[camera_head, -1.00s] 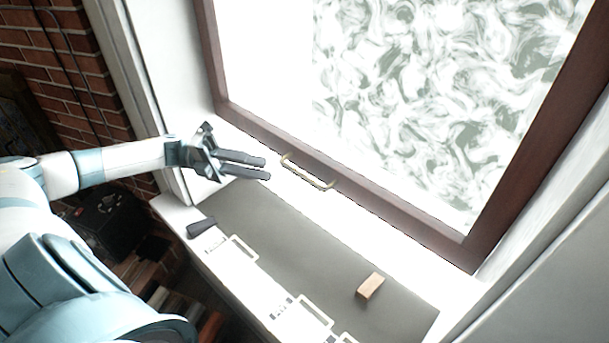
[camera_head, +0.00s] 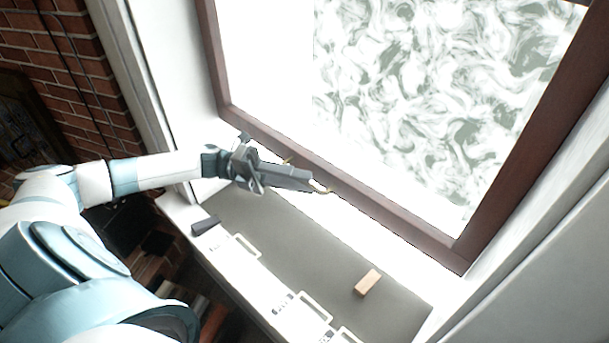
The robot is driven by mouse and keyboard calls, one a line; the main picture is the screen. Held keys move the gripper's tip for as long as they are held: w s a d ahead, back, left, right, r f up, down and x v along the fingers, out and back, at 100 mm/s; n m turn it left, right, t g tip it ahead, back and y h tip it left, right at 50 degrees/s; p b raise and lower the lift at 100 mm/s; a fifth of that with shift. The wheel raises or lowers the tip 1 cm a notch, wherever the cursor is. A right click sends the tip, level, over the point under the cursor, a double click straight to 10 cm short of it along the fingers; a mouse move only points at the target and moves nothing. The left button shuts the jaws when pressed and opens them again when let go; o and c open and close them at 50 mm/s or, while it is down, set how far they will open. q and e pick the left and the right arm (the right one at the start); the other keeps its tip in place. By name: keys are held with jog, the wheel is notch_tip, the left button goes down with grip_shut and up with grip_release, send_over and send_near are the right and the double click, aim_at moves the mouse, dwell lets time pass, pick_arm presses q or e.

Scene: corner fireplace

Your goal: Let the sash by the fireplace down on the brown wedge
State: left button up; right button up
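The sash has a brown frame (camera_head: 400,224) around pale, swirl-patterned glass. A brass handle (camera_head: 322,189) is on its bottom rail; its middle is hidden behind my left gripper. The brown wedge, a small light-brown block (camera_head: 367,283), lies on the grey sill below the right part of the rail. A bright band shows between rail and grey surface. My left gripper (camera_head: 308,183) is at the handle, its fingers close together and pointing right. I cannot tell whether they grip the handle or only overlap it. My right gripper is out of view.
A dark grey wedge-like block (camera_head: 205,225) lies at the sill's left end. White rectangular outlines (camera_head: 316,306) mark the sill's front edge. A brick wall (camera_head: 72,80) is at left, with dark objects below it. The middle of the sill (camera_head: 290,252) is clear.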

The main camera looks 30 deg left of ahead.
pick_arm(q)
jog(key=shift+w+d, duration=0.2)
jog(key=shift+d, duration=0.45)
grip_shut()
